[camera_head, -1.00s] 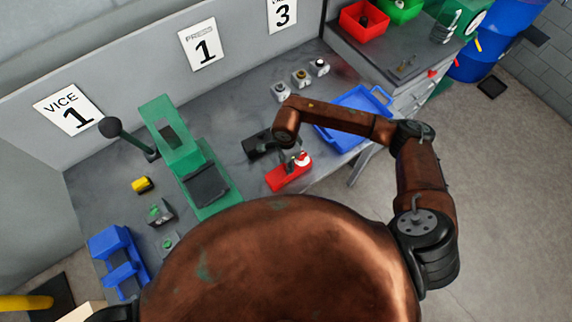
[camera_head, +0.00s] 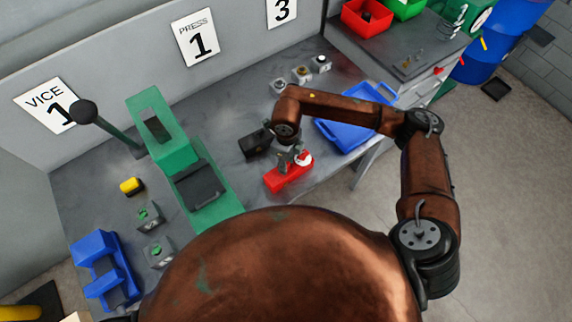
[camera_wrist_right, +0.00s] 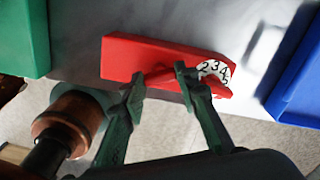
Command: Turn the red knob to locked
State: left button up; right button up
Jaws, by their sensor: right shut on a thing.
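The red knob (camera_wrist_right: 160,76) projects from a red block (camera_wrist_right: 125,58) with a white numbered dial (camera_wrist_right: 212,70) at one end. In the head view the red block (camera_head: 282,182) lies near the front edge of the grey bench, with the dial (camera_head: 304,159) at its right end. My right gripper (camera_wrist_right: 164,88) is shut on the red knob, a finger on each side of it. In the head view the right gripper (camera_head: 293,157) is small, and the knob is largely hidden by it. My left gripper is not in view.
A green press (camera_head: 172,145) stands left of the red block. A black box (camera_head: 255,143) sits behind it, and a blue tray (camera_head: 352,134) lies to the right. Several small fittings (camera_head: 301,75) stand at the back. A blue holder (camera_head: 100,262) is at the far left.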

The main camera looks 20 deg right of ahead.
jog(key=m+b, duration=0.2)
jog(key=m, duration=0.3)
jog(key=shift+m, duration=0.3)
dwell(0.4)
jog(key=o, duration=1.1)
jog(key=shift+o, duration=0.2)
jog(key=shift+r, duration=0.1)
notch_tip(320, 180, up, 12)
